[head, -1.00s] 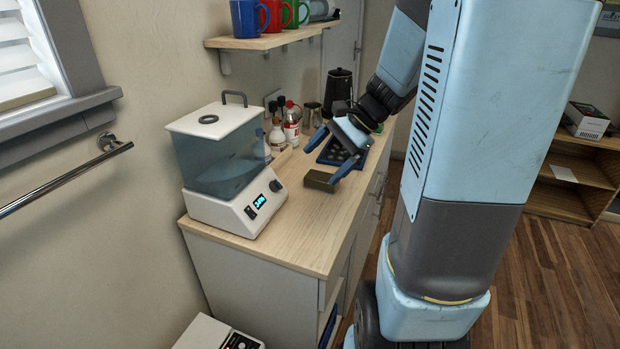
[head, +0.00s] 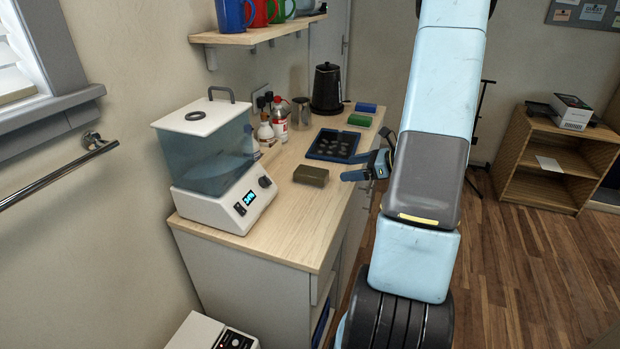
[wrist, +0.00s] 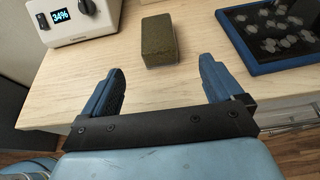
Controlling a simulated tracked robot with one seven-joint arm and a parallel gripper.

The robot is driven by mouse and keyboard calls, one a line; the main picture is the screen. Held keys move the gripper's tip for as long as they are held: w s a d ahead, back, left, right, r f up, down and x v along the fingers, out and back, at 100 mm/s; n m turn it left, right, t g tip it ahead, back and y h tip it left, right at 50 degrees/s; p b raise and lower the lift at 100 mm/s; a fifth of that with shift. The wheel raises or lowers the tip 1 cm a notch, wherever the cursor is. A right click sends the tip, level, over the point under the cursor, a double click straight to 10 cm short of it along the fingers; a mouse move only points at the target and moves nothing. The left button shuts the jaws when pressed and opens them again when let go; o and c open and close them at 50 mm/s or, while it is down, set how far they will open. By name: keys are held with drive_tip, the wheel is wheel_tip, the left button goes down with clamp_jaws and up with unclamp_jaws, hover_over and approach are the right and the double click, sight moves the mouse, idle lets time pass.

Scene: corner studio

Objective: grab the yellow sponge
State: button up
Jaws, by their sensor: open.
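No clearly yellow sponge shows. An olive-brown, sponge-like block (head: 311,176) lies flat on the wooden counter, between the white-based machine and the dark blue tray. In the wrist view the block (wrist: 159,40) sits just beyond my fingertips, roughly centred between them. My gripper (head: 348,167) is open and empty at the counter's right edge, its blue fingers pointing left toward the block. In the wrist view my gripper (wrist: 162,66) has its fingers spread wider than the block, with neither touching it.
The dark blue tray (head: 318,150) with round pieces lies behind the block. A blue block (head: 366,107) and a green block (head: 359,120) lie farther back. The machine with a clear tank (head: 223,207) stands left. Bottles (head: 280,115) and a black kettle (head: 327,88) line the wall.

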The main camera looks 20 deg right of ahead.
sight(321, 173)
drive_tip(key=x, duration=1.3)
drive_tip(key=shift+w+a+f, duration=0.1)
drive_tip(key=shift+a+f, duration=0.05)
drive_tip(key=shift+a, duration=0.15)
drive_tip(key=c, duration=1.1)
